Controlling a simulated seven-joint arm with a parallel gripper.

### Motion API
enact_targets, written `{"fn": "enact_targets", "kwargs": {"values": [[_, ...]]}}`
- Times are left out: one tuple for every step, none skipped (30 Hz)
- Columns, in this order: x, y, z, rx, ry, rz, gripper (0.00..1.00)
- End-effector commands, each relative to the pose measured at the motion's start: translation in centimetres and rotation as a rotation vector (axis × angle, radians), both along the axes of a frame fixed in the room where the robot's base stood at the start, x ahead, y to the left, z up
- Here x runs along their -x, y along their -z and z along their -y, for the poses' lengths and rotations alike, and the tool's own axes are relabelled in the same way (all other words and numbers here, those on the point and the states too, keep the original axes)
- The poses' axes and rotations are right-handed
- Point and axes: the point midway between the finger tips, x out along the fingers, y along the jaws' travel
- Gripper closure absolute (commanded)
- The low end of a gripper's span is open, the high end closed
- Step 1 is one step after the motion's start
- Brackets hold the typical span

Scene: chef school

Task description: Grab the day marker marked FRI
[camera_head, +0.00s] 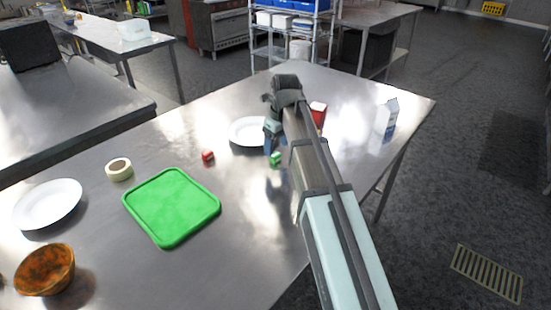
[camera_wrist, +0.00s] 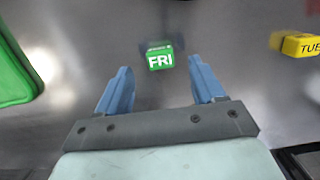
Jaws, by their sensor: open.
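The green day marker marked FRI (camera_wrist: 160,60) lies on the steel table in the wrist view, a little beyond the fingertips and centred between them. It also shows in the head view as a small green block (camera_head: 275,159) just below my gripper (camera_head: 272,146). In the wrist view my gripper (camera_wrist: 160,84) is open, its two blue fingers apart with nothing between them. A yellow day marker marked TUE (camera_wrist: 298,45) lies to the right in the wrist view. A red block (camera_head: 208,157) sits left of the green one in the head view; its lettering is too small to read.
A green tray or lid (camera_head: 172,206) lies to the left, with a tape roll (camera_head: 120,169) beyond it. A white plate (camera_head: 246,131) is close behind my gripper. A red box (camera_head: 318,114) and a white carton (camera_head: 386,119) stand to the right. Another plate (camera_head: 47,204) and a brown bowl (camera_head: 45,270) are at left.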

Motion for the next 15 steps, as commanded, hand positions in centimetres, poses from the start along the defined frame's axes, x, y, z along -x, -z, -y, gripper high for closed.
{"fn": "enact_targets", "kwargs": {"values": [[0.1,0.6,0.0,0.0,0.0,-0.001,0.32],[0.1,1.0,0.0,0.001,0.0,-0.002,0.32],[0.1,1.5,0.0,0.001,0.0,-0.002,0.32],[0.0,1.8,0.0,0.001,0.0,-0.002,0.32],[0.0,2.2,0.0,0.001,0.0,-0.002,0.32],[-0.1,2.7,-0.1,0.001,0.0,-0.002,0.32],[-0.1,3.1,-0.1,0.001,0.0,-0.002,0.32],[-0.2,3.4,-0.1,0.001,0.0,-0.002,0.32],[-0.2,3.7,-0.2,0.001,0.0,-0.002,0.32],[-0.2,3.9,-0.2,0.0,0.0,-0.001,0.32],[-0.2,4.1,-0.2,0.001,0.0,-0.001,0.32],[-0.3,4.2,-0.2,0.001,0.0,-0.001,0.32],[-0.3,4.3,-0.2,0.0,0.0,0.0,0.32],[-0.3,4.3,-0.2,0.0,0.0,0.0,0.32],[-0.3,4.3,-0.2,0.0,0.0,0.0,0.32]]}}
